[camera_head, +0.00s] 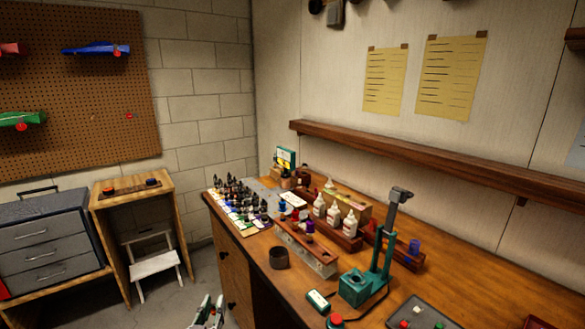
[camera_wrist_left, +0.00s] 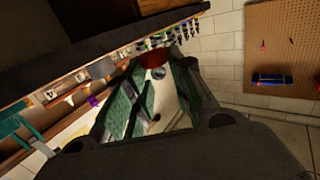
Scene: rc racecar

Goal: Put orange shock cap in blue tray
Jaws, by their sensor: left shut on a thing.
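My left gripper (camera_head: 208,312) is at the bottom edge of the head view, in front of the bench and low over the floor area. In the left wrist view its green-padded fingers (camera_wrist_left: 153,78) close on a small dark reddish piece (camera_wrist_left: 152,58) at the tips. It looks like the orange shock cap, but it is in shade and partly hidden by the fingers. I cannot make out a blue tray in either view. A dark grey tray (camera_head: 398,322) with small red, white and green pieces sits at the bottom right of the bench.
The wooden bench (camera_head: 450,290) carries a dark round cup (camera_head: 279,258), a long holder with caps (camera_head: 305,250), white bottles (camera_head: 333,215), a teal press (camera_head: 355,285) and many small bottles (camera_head: 240,195). A white step stool (camera_head: 155,262) stands on the floor at left.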

